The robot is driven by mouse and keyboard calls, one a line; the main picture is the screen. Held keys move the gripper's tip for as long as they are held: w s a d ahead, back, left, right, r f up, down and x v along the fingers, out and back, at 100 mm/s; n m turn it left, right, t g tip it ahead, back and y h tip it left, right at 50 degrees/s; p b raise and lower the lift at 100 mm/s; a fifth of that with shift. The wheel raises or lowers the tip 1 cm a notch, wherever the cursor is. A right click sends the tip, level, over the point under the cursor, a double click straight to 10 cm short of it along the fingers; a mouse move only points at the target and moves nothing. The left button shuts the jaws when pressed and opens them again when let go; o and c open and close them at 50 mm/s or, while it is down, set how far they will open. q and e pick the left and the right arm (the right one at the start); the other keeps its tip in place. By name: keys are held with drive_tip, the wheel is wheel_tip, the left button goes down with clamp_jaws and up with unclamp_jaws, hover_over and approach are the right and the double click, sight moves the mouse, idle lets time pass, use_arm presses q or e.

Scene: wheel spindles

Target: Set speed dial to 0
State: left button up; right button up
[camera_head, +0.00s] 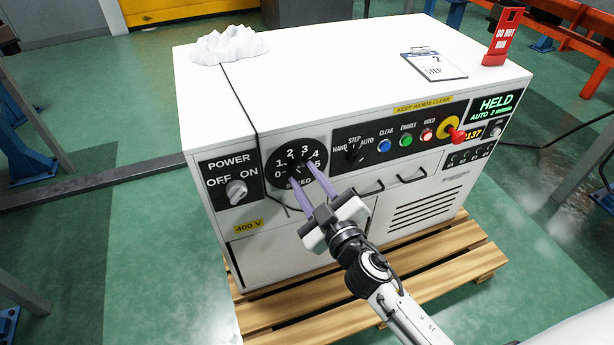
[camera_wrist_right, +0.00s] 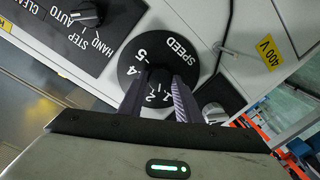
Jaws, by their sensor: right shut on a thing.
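The speed dial (camera_head: 282,181) is a round black plate with white numbers 0 to 5 on the front of the white cabinet. My right gripper (camera_head: 300,165) reaches it from the front, with its two purplish fingers on either side of the knob at the dial's middle. In the right wrist view, the dial (camera_wrist_right: 185,53) lies ahead and the dark knob (camera_wrist_right: 158,76) sits between the fingers, which are shut on it. The fingers hide part of the knob and some numbers, so I cannot tell where it points. My left gripper is out of view.
The power knob (camera_head: 236,191) is left of the dial, and the HAND/STEP/AUTO knob (camera_head: 355,154) is right of it. A black cable (camera_head: 246,100) hangs down beside the dial.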

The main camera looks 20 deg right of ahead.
drive_tip(key=n, duration=0.2)
drive_tip(key=shift+r+n+p, duration=0.15)
drive_tip(key=shift+n+p, duration=0.25)
drive_tip(key=n, duration=0.3)
drive_tip(key=shift+a+h+p, duration=0.1)
drive_tip(key=shift+h+p, duration=0.2)
drive_tip(key=shift+p, duration=0.1)
drive_tip(key=n, duration=0.4)
drive_tip(key=shift+n+h+p, duration=0.3)
drive_tip(key=shift+n+p, duration=0.05)
drive_tip(key=shift+n, duration=0.05)
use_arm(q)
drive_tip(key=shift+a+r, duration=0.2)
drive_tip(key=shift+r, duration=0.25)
use_arm(e)
drive_tip(key=shift+n, duration=0.8)
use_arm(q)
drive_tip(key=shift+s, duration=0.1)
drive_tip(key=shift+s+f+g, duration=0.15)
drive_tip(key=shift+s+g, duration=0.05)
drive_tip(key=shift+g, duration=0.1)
use_arm(e)
drive_tip(key=o, duration=1.1)
